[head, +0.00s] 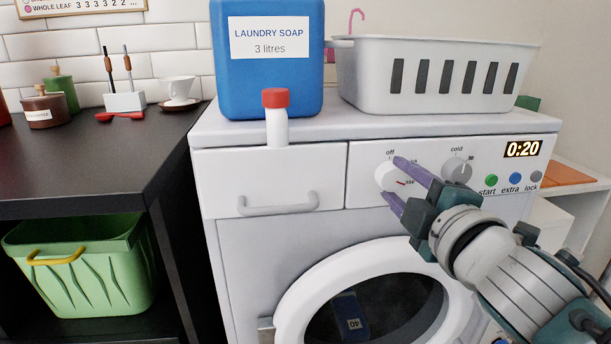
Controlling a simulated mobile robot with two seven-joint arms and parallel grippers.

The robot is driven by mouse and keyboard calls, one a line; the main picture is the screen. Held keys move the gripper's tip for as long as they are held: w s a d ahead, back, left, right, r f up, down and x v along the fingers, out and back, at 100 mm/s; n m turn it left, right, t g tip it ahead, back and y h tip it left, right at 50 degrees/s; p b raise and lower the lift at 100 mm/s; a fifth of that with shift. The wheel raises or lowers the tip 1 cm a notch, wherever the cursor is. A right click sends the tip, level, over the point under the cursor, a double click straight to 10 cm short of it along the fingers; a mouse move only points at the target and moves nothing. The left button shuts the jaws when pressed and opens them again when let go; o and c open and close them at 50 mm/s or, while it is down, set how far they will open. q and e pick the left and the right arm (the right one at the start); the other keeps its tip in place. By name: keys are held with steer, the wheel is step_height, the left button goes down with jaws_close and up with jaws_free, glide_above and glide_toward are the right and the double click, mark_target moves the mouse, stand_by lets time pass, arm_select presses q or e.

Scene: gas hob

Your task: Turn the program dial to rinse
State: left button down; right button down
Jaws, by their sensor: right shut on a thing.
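The white program dial (384,178) is on the washing machine's front panel, left of the grey temperature dial (457,168). A short red mark on the program dial points right and slightly down, toward a label partly hidden by my fingers; its visible ending looks like "nse". The label "off" is above the dial. My right gripper (390,176) is shut on the program dial, with one purple finger above right and the other below. My left gripper is not in view.
The washing machine (240,270) has a drawer (272,175) with a grey handle and a round door below. Start, extra and lock buttons are right of the gripper, under a display reading 0:20. A blue soap container (267,80) and white basket (435,100) stand on top.

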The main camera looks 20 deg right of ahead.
steer(key=shift+m, duration=0.5)
steer(key=shift+c, duration=1.6)
jaws_free()
steer(key=shift+s, duration=0.15)
steer(key=shift+s+a, duration=0.1)
steer(key=shift+s, duration=0.2)
steer(key=p+v, duration=0.2)
steer(key=v, duration=0.7)
